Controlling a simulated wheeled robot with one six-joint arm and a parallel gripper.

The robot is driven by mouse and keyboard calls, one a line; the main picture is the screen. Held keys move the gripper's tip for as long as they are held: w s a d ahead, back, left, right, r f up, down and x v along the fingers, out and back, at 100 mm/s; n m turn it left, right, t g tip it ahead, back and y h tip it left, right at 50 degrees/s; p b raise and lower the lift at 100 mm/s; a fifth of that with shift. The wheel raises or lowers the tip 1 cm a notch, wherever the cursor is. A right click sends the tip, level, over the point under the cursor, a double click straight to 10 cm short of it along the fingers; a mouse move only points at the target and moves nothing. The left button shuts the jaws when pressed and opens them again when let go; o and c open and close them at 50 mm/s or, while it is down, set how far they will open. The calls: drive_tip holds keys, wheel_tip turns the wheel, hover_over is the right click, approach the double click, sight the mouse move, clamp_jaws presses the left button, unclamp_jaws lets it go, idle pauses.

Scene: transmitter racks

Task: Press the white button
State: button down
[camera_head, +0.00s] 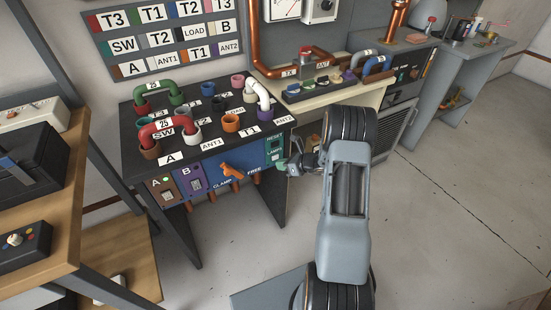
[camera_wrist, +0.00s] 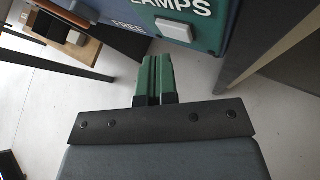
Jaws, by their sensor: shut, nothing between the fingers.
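A white rectangular button (camera_wrist: 174,28) sits under the LAMPS label on a green panel in the wrist view. In the head view the LAMPS button (camera_head: 275,157) is small, on the green strip at the right end of the console front. My gripper (camera_wrist: 155,58) is shut, its two green fingers together and empty. In the wrist view the fingertips point up the picture, a little below and left of the button, with a gap between. In the head view my gripper (camera_head: 281,164) is just in front of the green strip; whether it touches cannot be told.
The console front also bears an orange CLAMP/FREE lever (camera_head: 231,171) and A and B switches. Coloured pipe sockets stand on its top (camera_head: 138,166). A wooden shelf (camera_head: 60,235) is at the left and a grey bench (camera_head: 446,62) at the right. Open floor (camera_head: 450,215) lies right of my arm.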

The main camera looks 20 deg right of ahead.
drive_tip(key=shift+s, duration=0.15)
drive_tip(key=shift+s+d, duration=0.15)
drive_tip(key=shift+s, duration=1.05)
drive_tip(key=shift+s+d, duration=0.15)
drive_tip(key=shift+s, duration=1)
drive_tip(key=s+a+r+n+g+p, duration=0.2)
drive_tip(key=s+a+r+n+g, duration=0.15)
drive_tip(key=s+n, duration=0.3)
drive_tip(key=s+a+r+n+g+p, duration=0.1)
drive_tip(key=s+a+r+n+g, duration=0.3)
drive_tip(key=n, duration=0.4)
drive_tip(key=s+a+r+n+h+p, duration=0.1)
drive_tip(key=s+r+n+h+p, duration=0.2)
drive_tip(key=r, duration=0.6)
drive_tip(key=s+a+r+n+t+h+p, duration=0.1)
drive_tip(key=s+r+n+h+p, duration=0.1)
drive_tip(key=r+n, duration=0.5)
drive_tip(key=s+a+r+n+t+h+p, duration=0.1)
drive_tip(key=s+a+r+n+h+p, duration=0.1)
drive_tip(key=r, duration=0.9)
drive_tip(key=s+n+h+p, duration=0.1)
drive_tip(key=s+n+p, duration=0.1)
drive_tip(key=n, duration=0.1)
drive_tip(key=shift+s+h+p, duration=0.25)
drive_tip(key=shift+h+p, duration=0.05)
drive_tip(key=shift+p, duration=0.05)
